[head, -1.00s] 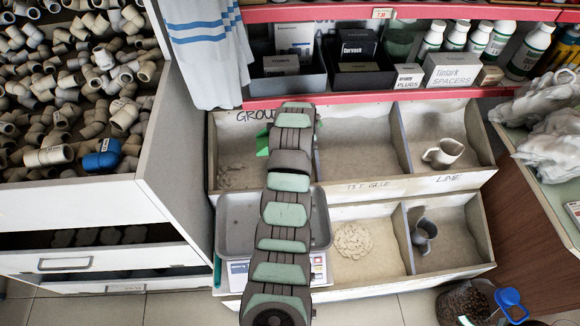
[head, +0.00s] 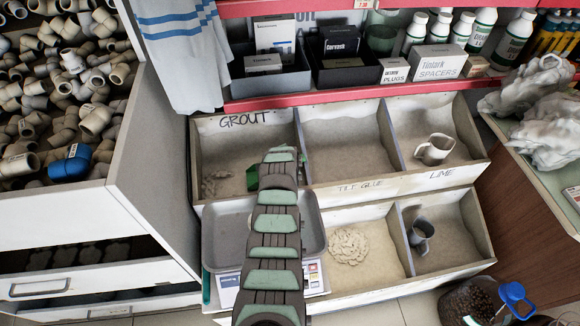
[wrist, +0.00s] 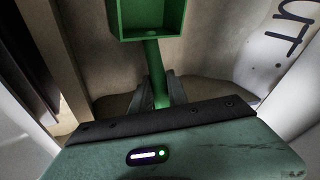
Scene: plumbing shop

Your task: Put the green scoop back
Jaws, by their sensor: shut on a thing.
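The green scoop (wrist: 152,18) shows in the wrist view, its square cup at the top and its handle running down between my jaws. My gripper (wrist: 160,92) is shut on that handle. In the head view only a small green part of the scoop (head: 252,178) shows left of my arm; the arm hides the rest, and my jaws are hidden too. The scoop is over the front right of the bin marked GROUT (head: 240,121). I cannot tell whether it touches the grout.
A scale with a grey tray (head: 222,240) stands in front of this bin. A bin marked LIME (head: 440,174) holds a beige scoop (head: 434,149); a grey scoop (head: 421,232) is in the bin below. A towel (head: 185,60) hangs at the back left. The red shelf (head: 300,97) is behind the bins.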

